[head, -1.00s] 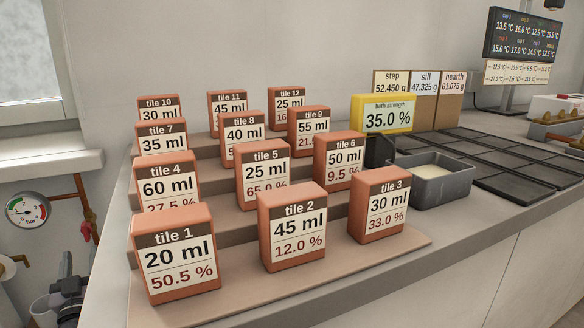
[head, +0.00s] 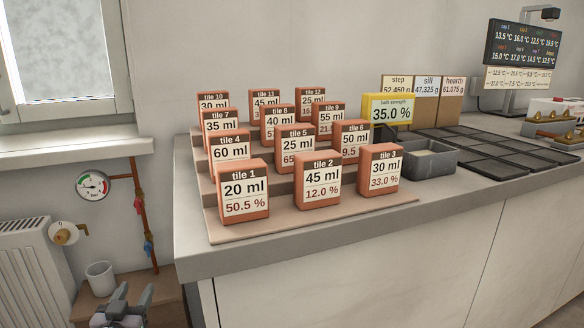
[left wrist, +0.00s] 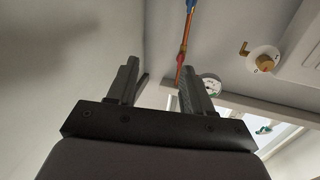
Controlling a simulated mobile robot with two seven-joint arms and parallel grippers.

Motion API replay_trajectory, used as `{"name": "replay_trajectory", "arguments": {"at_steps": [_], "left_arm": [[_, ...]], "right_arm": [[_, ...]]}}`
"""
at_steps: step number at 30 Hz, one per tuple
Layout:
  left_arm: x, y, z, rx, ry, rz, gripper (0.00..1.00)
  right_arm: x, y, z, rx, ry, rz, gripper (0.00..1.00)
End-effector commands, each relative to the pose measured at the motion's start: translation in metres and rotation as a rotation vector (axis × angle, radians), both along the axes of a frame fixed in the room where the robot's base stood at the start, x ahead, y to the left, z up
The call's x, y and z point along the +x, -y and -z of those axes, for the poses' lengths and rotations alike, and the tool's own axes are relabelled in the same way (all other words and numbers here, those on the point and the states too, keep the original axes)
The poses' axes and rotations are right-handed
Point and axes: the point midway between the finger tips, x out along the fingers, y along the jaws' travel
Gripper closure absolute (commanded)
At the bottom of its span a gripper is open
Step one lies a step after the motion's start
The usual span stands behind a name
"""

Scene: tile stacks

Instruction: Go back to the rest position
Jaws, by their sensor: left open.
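The right gripper is not in view. The orange labelled tiles stand on a stepped rack, with tile 1 (head: 243,190), tile 2 (head: 317,181) and tile 3 (head: 380,171) in the front row. The gripper is well apart from them.
The counter (head: 300,240) carries the rack, a grey basin (head: 428,160) and dark trays (head: 495,168). Left of the counter are a radiator (head: 32,275), a pressure gauge (head: 92,185), a copper pipe (head: 141,215) and a white cup (head: 100,278). A window (head: 60,60) is above.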

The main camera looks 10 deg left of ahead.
Motion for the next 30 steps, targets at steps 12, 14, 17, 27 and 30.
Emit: {"name": "replay_trajectory", "arguments": {"at_steps": [12, 14, 17, 27, 30], "left_arm": [[-0.13, 0.124, 0.081, -0.041, -0.646, 0.219, 0.49], [-0.155, 0.138, 0.086, -0.049, -0.734, 0.234, 0.49], [-0.197, 0.155, 0.09, -0.059, -0.871, 0.251, 0.49], [-0.297, 0.184, 0.082, -0.092, -1.169, 0.262, 0.49], [-0.321, 0.188, 0.076, -0.1, -1.238, 0.261, 0.49]], "right_arm": [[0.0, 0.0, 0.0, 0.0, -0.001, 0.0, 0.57], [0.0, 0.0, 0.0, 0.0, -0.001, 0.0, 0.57], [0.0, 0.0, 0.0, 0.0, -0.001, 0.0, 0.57], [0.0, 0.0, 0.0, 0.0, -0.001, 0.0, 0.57], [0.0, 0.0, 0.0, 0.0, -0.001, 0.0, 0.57]]}}
